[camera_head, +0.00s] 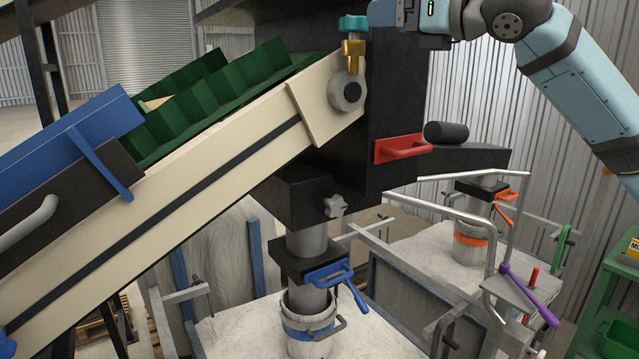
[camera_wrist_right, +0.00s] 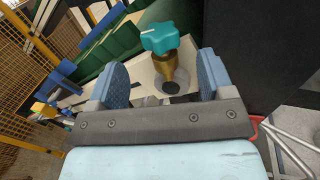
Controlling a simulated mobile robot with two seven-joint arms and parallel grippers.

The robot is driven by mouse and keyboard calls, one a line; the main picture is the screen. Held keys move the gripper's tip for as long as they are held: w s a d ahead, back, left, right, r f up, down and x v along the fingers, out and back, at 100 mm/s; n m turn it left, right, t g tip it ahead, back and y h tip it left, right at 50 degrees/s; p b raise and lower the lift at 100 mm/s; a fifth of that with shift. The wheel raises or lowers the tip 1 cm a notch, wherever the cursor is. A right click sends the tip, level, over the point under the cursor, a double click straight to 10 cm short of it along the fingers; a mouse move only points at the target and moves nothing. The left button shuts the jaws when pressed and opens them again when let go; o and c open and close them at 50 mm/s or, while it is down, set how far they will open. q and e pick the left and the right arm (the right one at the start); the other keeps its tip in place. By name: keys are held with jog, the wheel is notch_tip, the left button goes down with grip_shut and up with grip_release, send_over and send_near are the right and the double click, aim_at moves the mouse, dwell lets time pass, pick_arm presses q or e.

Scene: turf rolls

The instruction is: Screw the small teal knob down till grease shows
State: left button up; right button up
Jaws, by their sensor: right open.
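The small teal knob (camera_head: 354,23) sits on top of a brass fitting (camera_head: 353,55) at the upper end of the sloping conveyor. In the right wrist view the teal knob (camera_wrist_right: 160,38) stands above the brass fitting (camera_wrist_right: 172,70), ahead of the fingers and between their lines. My right gripper (camera_wrist_right: 163,78) is open and empty, with a blue pad on each side. In the head view the right gripper (camera_head: 385,14) is beside the knob, on its right, partly cut by the top edge. I see no grease on the fitting. My left gripper is not in view.
The cream conveyor (camera_head: 190,190) with green cleats (camera_head: 235,90) slopes up to a round grey bearing (camera_head: 346,91) below the fitting. A black housing (camera_head: 395,90) with a red handle (camera_head: 402,148) stands close on the right. Spouts and filled bags are below.

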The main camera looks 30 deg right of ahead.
jog(key=b+v, duration=0.2)
jog(key=v, duration=0.6)
jog(key=w+a+f+m+g, duration=0.1)
jog(key=w+a+f+m, duration=0.2)
jog(key=f, duration=0.7)
jog(key=w+a+f+m+g, duration=0.1)
jog(key=w+a+f+m, duration=0.3)
jog(key=f, duration=0.5)
jog(key=w+a+f+m+g+y, duration=0.1)
jog(key=w+a+f+m, duration=0.2)
jog(key=f, duration=0.7)
jog(key=w+a, duration=0.2)
jog(key=w, duration=0.1)
jog(key=shift+w+f+m+g, duration=0.3)
jog(key=shift+w+f+g, duration=0.05)
jog(key=shift+g, duration=0.05)
jog(key=shift+r, duration=0.1)
